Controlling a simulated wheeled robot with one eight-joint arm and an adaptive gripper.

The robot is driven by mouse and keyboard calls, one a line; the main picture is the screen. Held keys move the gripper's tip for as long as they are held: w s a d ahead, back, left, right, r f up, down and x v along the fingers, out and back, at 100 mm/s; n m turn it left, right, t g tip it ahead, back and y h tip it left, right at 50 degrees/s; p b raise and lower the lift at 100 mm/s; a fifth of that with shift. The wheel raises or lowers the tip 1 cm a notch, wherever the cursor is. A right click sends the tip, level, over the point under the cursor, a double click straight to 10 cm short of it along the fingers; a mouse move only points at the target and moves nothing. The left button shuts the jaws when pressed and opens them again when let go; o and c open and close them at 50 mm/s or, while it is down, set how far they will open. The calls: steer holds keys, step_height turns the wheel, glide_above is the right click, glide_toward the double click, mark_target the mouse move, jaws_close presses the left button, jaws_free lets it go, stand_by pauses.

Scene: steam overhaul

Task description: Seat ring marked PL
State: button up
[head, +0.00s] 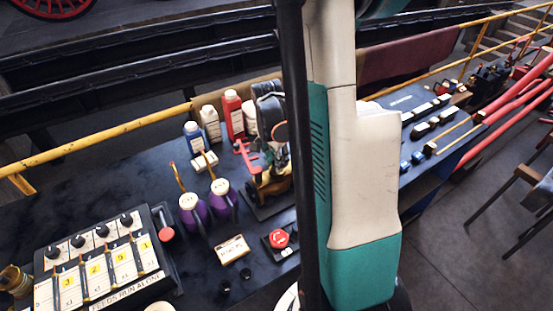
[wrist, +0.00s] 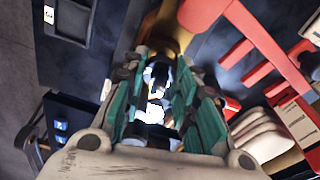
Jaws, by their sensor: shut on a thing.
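My gripper (wrist: 155,105) has its green-lined fingers closed around a bright, shiny piece (wrist: 154,78). Its full outline and any PL mark are hidden by the fingers and glare. In the wrist view a brass-coloured part (wrist: 168,35) lies just beyond the fingertips, and a red forked part (wrist: 245,30) is to the right. I cannot tell whether the held piece touches either. In the head view my arm covers the gripper. A yellow-and-brass fixture (head: 268,183) with a red bracket (head: 244,150) stands on the bench left of my arm.
Purple oil cans (head: 222,200), bottles (head: 233,115) and a red push button (head: 279,238) crowd the dark bench. A numbered knob panel (head: 100,260) fills the front left. Small dark blocks (head: 425,130) line the right bench. Red pipes (head: 510,95) run along its edge.

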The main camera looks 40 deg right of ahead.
steer(key=shift+f, duration=0.35)
stand_by(0.3)
steer(key=shift+f+b, duration=0.35)
steer(key=shift+b, duration=0.3)
steer(key=shift+f, duration=0.2)
steer(key=o, duration=1.2)
steer(key=shift+r, duration=0.15)
steer(key=shift+r+p, duration=3.95)
steer(key=shift+r, duration=2.25)
